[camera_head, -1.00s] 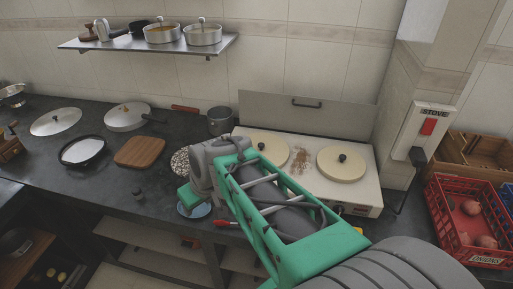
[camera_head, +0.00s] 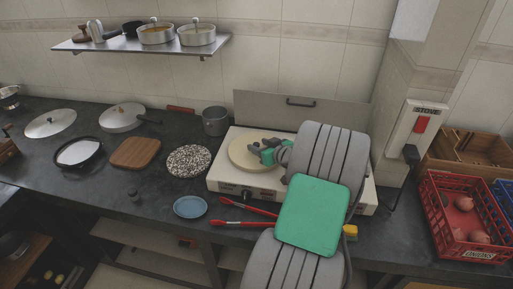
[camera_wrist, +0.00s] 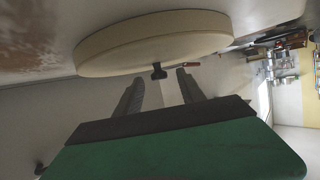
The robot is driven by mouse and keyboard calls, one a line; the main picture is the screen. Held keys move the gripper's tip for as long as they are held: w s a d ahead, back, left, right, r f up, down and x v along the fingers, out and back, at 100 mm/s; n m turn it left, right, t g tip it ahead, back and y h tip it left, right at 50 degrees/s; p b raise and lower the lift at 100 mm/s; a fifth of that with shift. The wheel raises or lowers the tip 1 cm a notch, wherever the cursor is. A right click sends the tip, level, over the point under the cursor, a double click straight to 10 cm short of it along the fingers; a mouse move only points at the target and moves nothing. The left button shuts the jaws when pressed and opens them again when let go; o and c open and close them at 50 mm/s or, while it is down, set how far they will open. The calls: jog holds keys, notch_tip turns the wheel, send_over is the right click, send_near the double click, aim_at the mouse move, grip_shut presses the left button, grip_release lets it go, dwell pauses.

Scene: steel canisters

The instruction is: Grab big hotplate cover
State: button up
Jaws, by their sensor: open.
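A big round cream hotplate cover (camera_head: 239,154) lies on the left plate of the white stove. It fills the top of the wrist view (camera_wrist: 150,45), with its black knob (camera_wrist: 158,71) pointing toward my fingers. My gripper (camera_head: 262,151) is over this cover in the head view, coming from the right. In the wrist view my two fingers (camera_wrist: 160,76) are open and apart, with the knob showing between their tips. Whether a finger touches the knob cannot be told. The right cover is hidden behind my arm in the head view.
Red tongs (camera_head: 243,207) lie at the stove's (camera_head: 222,182) front edge. A blue plate (camera_head: 190,207), a speckled round board (camera_head: 188,161) and a grey pot (camera_head: 215,121) are to the left. The stove's raised lid (camera_head: 325,110) stands behind. A red crate (camera_head: 470,250) is at right.

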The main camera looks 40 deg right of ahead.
jog(key=x, duration=0.2)
jog(key=shift+w, duration=0.35)
jog(key=shift+c, duration=0.4)
grip_shut()
